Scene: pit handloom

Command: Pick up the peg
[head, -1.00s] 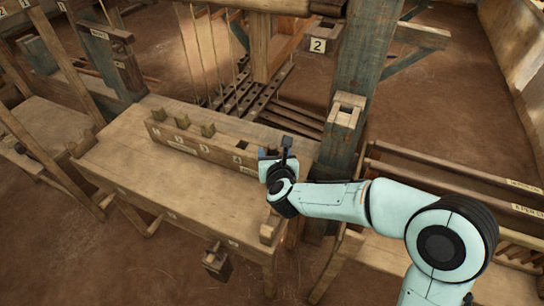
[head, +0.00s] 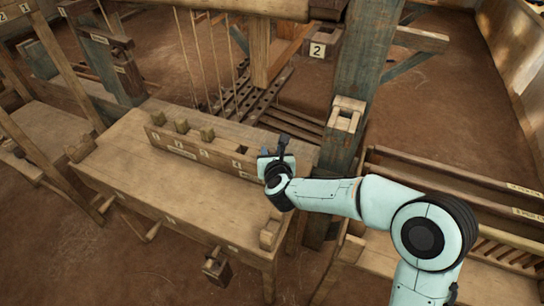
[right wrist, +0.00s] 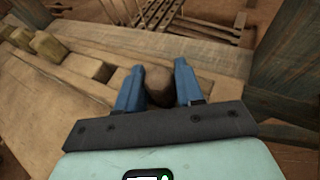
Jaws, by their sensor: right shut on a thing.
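A brown peg (right wrist: 158,84) with a rounded end is between the blue fingers of my right gripper (right wrist: 160,88) in the right wrist view. The gripper is shut on it. In the head view my right gripper (head: 280,149) is at the right end of a numbered wooden peg rack (head: 222,160), and the peg there is mostly hidden by the gripper. Whether the peg's lower end is clear of the rack cannot be told. Three other pegs stand in the rack's left part, one of them here (head: 207,133). My left gripper is not in view.
The rack stands on a wooden bench (head: 150,185). An open square hole (head: 241,150) shows in the rack, left of my gripper. A thick upright post (head: 362,70) is close on the right, and loom cords hang behind. The bench top in front is mostly clear.

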